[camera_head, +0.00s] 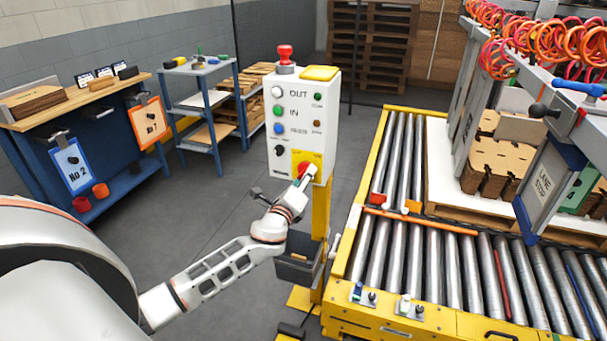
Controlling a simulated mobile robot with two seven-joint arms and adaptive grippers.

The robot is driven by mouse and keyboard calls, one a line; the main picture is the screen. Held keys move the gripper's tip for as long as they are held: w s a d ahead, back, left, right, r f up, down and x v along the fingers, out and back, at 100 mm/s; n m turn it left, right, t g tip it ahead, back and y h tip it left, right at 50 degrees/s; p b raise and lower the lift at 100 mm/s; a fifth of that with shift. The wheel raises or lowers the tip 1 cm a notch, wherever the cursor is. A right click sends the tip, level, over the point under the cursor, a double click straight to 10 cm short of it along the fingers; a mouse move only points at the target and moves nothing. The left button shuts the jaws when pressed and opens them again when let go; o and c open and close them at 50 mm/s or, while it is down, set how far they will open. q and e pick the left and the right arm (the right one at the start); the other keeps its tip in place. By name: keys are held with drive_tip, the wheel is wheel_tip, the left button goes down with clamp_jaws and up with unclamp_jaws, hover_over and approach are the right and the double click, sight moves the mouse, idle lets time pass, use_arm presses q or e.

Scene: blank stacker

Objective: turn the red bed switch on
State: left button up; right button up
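A white control box (326,100) stands on a yellow post. On its front are a white OUT button (276,92), a green IN button (277,110), a blue button (278,128) and a black selector (279,150). A red knob (303,168) sits on a yellow plate (316,159) at the lower right. My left gripper (306,176) is at this knob and partly covers it; contact and finger opening are unclear. No switch is readably labelled as the red bed switch. My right gripper is out of view.
A yellow-framed roller conveyor (440,262) lies right, with small levers (404,304) on its near edge. A grey LANE STOP panel (544,188) hangs above it. A red-topped fixture (285,55) is on the box. A workbench (92,108) stands left; grey floor lies between.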

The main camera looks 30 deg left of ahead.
use_arm(q)
drive_tip(key=shift+m+p, duration=0.35)
drive_tip(key=shift+m, duration=0.35)
drive_tip(key=o, duration=1.1)
drive_tip(key=shift+o, duration=0.2)
drive_tip(key=v, duration=1.2)
